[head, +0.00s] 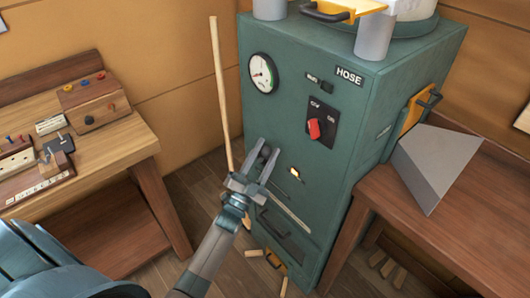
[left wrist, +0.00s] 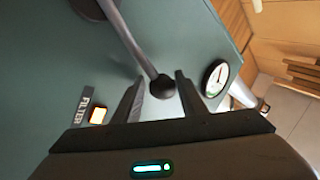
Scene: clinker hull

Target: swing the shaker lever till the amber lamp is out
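A tall green cabinet (head: 345,130) carries the shaker lever. In the left wrist view the lever is a grey rod (left wrist: 135,38) ending in a dark ball knob (left wrist: 163,87). My left gripper (head: 269,148) is at the cabinet's front face, with its fingers open. The knob lies between the two fingertips, with visible gaps on both sides. In the head view the gripper hides most of the lever. The amber lamp (head: 296,172) glows to the right of the gripper. It is also lit in the left wrist view (left wrist: 98,115), beside a FILTER label. My right gripper is out of view.
A gauge (head: 263,73) and red switch (head: 314,128) sit on the cabinet front. A pale wooden stick (head: 220,95) stands just left of it. A workbench (head: 100,150) with small parts is at left; a wooden table (head: 470,200) bearing a grey wedge (head: 435,160) is at right.

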